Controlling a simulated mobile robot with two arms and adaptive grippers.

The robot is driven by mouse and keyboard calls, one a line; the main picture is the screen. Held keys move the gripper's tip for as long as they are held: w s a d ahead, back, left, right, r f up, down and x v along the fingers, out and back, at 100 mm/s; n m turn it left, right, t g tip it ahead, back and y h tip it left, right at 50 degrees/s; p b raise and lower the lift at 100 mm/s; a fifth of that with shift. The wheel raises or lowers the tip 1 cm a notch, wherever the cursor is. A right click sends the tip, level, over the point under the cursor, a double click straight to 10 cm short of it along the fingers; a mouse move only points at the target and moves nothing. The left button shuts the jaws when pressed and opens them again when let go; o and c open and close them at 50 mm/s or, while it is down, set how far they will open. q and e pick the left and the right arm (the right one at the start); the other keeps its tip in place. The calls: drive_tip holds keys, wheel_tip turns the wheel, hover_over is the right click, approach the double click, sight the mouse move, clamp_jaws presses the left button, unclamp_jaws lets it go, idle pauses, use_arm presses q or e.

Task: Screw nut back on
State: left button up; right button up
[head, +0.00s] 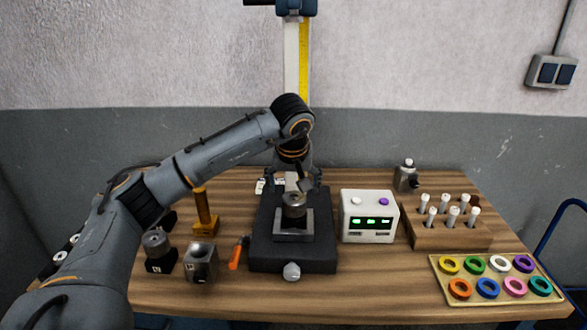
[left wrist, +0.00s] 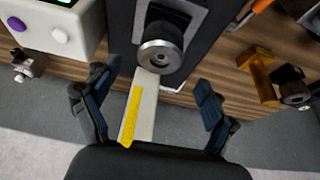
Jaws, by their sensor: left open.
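A round metal piece with a hole in its middle, which looks like the nut (head: 293,199), sits on top of a dark post in the fixture of the black stand (head: 263,254). It also shows in the left wrist view (left wrist: 160,56), at the top centre. I cannot tell whether it is threaded on or just resting. My left gripper (head: 293,182) is just above and behind the nut, fingers pointing down and spread. In the left wrist view my left gripper (left wrist: 154,82) is open and empty, with nothing between its fingers touching the nut. My right gripper is not in view.
A white box with green displays (head: 369,217) stands close right of the stand. A tall column with a yellow scale (head: 304,60) rises behind it. An orange-handled tool (head: 235,257), metal blocks (head: 201,262) and a brass piece (head: 204,215) are left. A peg rack (head: 450,235) and ring tray (head: 440,277) are right.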

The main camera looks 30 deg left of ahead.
sight(294, 199)
use_arm(q)
drive_tip(key=x, duration=0.4)
drive_tip(key=shift+f+p, duration=0.1)
drive_tip(key=shift+p, duration=0.25)
drive_tip(key=shift+x, duration=0.75)
drive_tip(key=shift+c, duration=0.2)
drive_tip(key=c, duration=1.3)
drive_tip(key=m+h, duration=0.1)
drive_tip(key=m, duration=0.2)
drive_tip(key=shift+m+t, duration=0.3)
drive_tip(key=shift+m, duration=0.1)
drive_tip(key=m+h, duration=0.2)
drive_tip(key=m, duration=0.3)
drive_tip(key=shift+p, duration=0.3)
drive_tip(key=o, duration=1.2)
drive_tip(key=shift+c, duration=0.2)
drive_tip(key=shift+o, duration=0.8)
drive_tip(key=shift+a+h, duration=0.1)
drive_tip(key=shift+h, duration=0.2)
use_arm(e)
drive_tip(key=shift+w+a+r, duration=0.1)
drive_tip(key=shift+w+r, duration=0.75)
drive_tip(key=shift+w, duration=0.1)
